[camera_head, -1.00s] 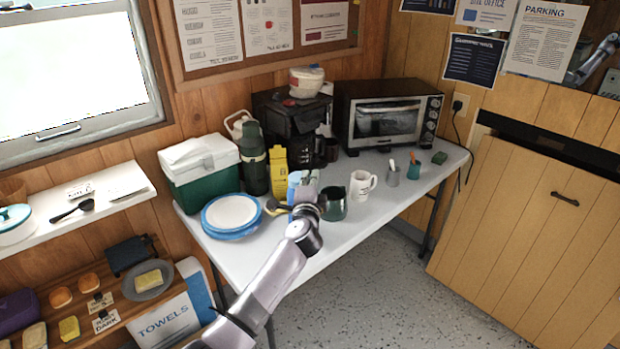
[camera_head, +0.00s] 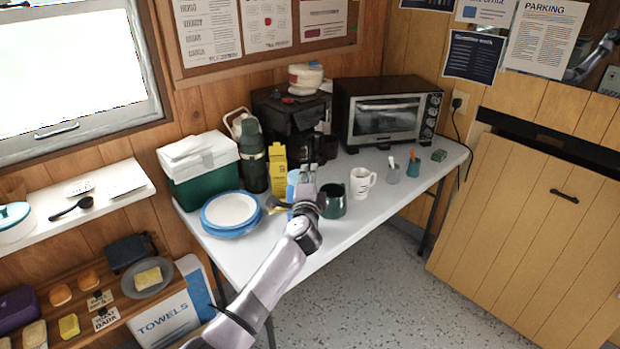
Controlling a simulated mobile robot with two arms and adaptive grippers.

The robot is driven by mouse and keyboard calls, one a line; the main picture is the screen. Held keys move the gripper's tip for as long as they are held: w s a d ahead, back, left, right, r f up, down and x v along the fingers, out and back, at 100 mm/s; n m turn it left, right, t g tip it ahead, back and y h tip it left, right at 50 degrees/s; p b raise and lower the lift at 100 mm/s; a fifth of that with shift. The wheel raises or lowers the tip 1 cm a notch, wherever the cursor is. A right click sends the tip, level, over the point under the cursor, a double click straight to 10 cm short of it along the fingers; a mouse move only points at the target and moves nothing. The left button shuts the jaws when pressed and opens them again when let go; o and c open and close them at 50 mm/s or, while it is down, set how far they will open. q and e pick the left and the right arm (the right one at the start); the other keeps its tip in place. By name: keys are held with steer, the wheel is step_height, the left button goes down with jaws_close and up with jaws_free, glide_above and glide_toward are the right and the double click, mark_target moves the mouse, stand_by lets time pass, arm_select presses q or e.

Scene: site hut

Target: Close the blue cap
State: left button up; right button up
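A small blue item (camera_head: 292,187) stands on the table beside my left gripper. It is partly hidden by the gripper, and I cannot make out whether it has a separate cap or whether one is open or shut. My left gripper (camera_head: 308,170) is just to its right in the picture, with its fingers pointing away towards the back of the table. The fingers are small and overlap dark things behind, so their opening and any contact are unclear. My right gripper is not in view.
The white table (camera_head: 390,205) holds a yellow carton (camera_head: 278,168), dark green jug (camera_head: 333,201), white mug (camera_head: 361,186), blue-rimmed plates (camera_head: 231,212), green cooler (camera_head: 203,178), flask (camera_head: 253,158), coffee maker (camera_head: 290,120) and toaster oven (camera_head: 386,119).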

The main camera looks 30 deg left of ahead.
arm_select(q)
steer(key=v, duration=1.2)
steer(key=shift+f, duration=0.1)
